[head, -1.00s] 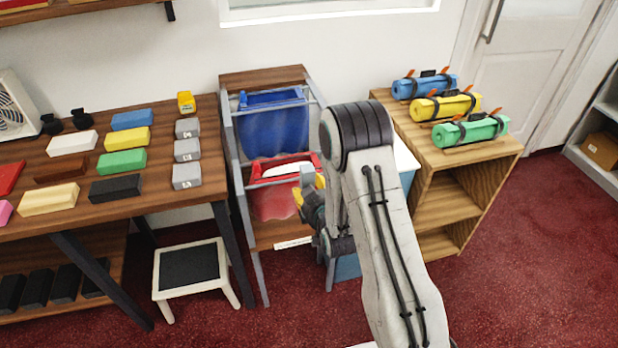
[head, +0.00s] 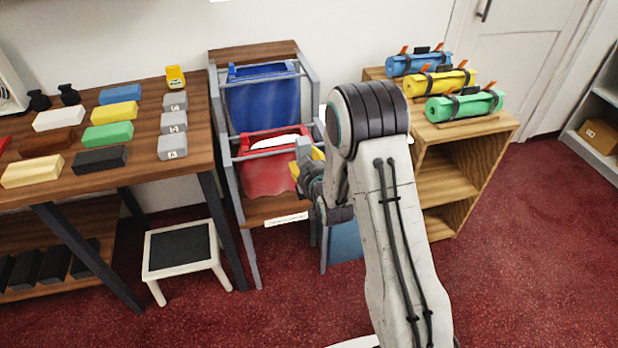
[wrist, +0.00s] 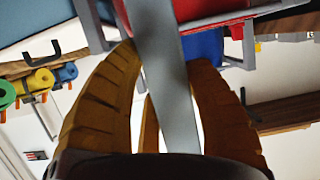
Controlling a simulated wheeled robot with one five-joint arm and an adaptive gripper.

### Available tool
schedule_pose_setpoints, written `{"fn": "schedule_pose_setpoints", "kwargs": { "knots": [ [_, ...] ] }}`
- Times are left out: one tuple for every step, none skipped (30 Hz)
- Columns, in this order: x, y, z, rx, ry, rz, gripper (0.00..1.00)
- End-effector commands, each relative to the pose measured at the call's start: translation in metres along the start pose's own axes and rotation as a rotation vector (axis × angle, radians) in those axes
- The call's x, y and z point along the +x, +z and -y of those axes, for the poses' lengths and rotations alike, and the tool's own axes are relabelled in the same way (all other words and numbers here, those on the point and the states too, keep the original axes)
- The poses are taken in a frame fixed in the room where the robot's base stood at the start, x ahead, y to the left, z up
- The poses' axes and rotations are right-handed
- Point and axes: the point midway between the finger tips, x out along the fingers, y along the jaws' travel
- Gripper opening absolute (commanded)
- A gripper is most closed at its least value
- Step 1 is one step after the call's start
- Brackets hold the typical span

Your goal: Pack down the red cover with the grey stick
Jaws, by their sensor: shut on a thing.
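The red cover (head: 266,177) hangs from the lower front bars of a grey-framed rack, with something white showing in its top. It also shows at the top of the wrist view (wrist: 219,22). My gripper (head: 312,170) is at the right side of the rack, close to the cover's right edge. Its yellow fingers (wrist: 166,90) are shut on the grey stick (wrist: 168,75), which runs up between them toward the red cover. The stick's upper part shows in the head view (head: 303,150). I cannot tell whether it touches the cover; its far end is hidden in the wrist view.
A blue cover (head: 263,103) hangs behind the red one on the rack (head: 219,140). A table (head: 190,92) with coloured blocks stands left, a step stool (head: 187,262) below it. A wooden shelf (head: 432,150) with rolled mats stands right. Red carpet is open in front.

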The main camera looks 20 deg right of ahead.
Motion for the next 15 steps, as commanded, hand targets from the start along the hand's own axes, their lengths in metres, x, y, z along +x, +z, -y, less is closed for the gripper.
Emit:
{"fn": "schedule_pose_setpoints", "kwargs": {
  "knots": [
    [0.01,-0.005,-0.001,0.0,0.001,-0.013,0.16],
    [0.015,-0.011,-0.001,0.0,0.001,-0.015,0.16],
    [0.021,-0.019,-0.001,0.0,0.002,-0.015,0.16],
    [0.025,-0.026,-0.001,0.0,0.002,-0.016,0.16],
    [0.029,-0.033,-0.001,0.0,0.002,-0.015,0.16],
    [0.035,-0.042,-0.002,0.0,0.002,-0.015,0.16],
    [0.038,-0.049,-0.002,0.0,0.003,-0.015,0.16],
    [0.042,-0.055,-0.002,0.0,0.003,-0.014,0.16],
    [0.046,-0.064,-0.002,0.0,0.003,-0.014,0.16],
    [0.049,-0.071,-0.002,0.0,0.003,-0.014,0.16],
    [0.052,-0.078,-0.003,0.0,0.003,-0.013,0.16],
    [0.056,-0.086,-0.003,-0.001,0.004,-0.012,0.16],
    [0.058,-0.093,-0.003,-0.001,0.004,-0.011,0.16],
    [0.06,-0.099,-0.003,-0.001,0.004,-0.011,0.16],
    [0.064,-0.108,-0.003,-0.001,0.004,-0.011,0.16]
  ]
}}
